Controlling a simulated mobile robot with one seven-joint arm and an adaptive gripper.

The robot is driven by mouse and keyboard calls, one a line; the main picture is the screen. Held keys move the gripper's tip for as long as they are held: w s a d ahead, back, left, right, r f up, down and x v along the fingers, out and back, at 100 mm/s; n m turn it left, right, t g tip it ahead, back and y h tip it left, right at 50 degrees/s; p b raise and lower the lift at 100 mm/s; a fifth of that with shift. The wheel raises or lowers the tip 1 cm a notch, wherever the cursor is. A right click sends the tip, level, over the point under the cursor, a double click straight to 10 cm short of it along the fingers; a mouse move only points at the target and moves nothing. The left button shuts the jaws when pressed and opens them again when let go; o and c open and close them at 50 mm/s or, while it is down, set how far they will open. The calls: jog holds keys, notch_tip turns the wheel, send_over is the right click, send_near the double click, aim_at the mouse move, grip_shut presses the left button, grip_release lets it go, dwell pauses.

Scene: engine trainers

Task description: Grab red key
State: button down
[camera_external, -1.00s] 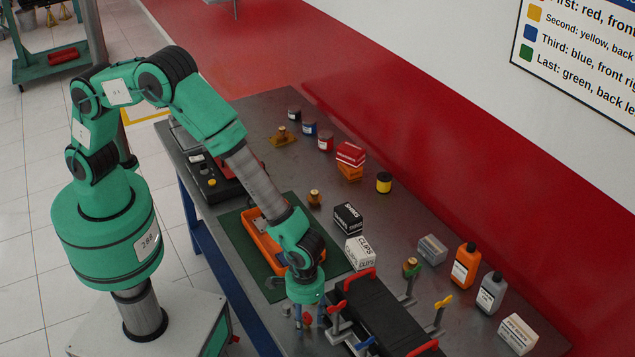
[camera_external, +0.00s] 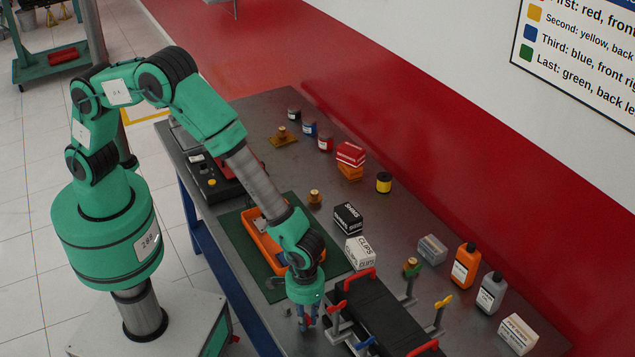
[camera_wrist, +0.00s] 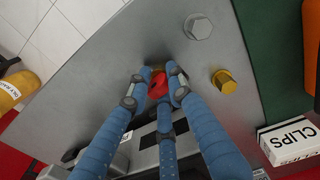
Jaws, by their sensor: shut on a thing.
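The red key (camera_wrist: 158,87) is a small red piece between my fingertips in the wrist view, low over the bare grey tabletop. Its shape is mostly hidden by the fingers. My gripper (camera_wrist: 156,82) has blue fingers, shut on it. In the external view my gripper (camera_external: 308,323) points down at the near side of the table, left of the black stand (camera_external: 378,312). A red wing-shaped handle (camera_external: 337,307) stands at that stand's near left corner, just right of my fingers.
Yellow (camera_external: 442,302), green (camera_external: 412,267) and blue (camera_external: 364,344) wing handles surround the stand. A CLIPS box (camera_external: 360,252) and an orange tray (camera_external: 258,235) lie behind my wrist. A brass-coloured knob (camera_wrist: 224,82) and a grey hex piece (camera_wrist: 198,27) are close to my fingers.

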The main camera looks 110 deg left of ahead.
jog(key=shift+r, duration=0.8)
notch_tip(320, 180, up, 2)
jog(key=shift+r+p, duration=0.1)
jog(key=shift+p, duration=0.3)
jog(key=s+a, duration=0.1)
jog(key=s, duration=0.4)
jog(key=s+a+r+p, duration=0.1)
jog(key=s, duration=0.4)
jog(key=s+a, duration=0.1)
jog(key=s, duration=0.4)
jog(key=shift+s+r, duration=0.15)
jog(key=shift+s, duration=0.25)
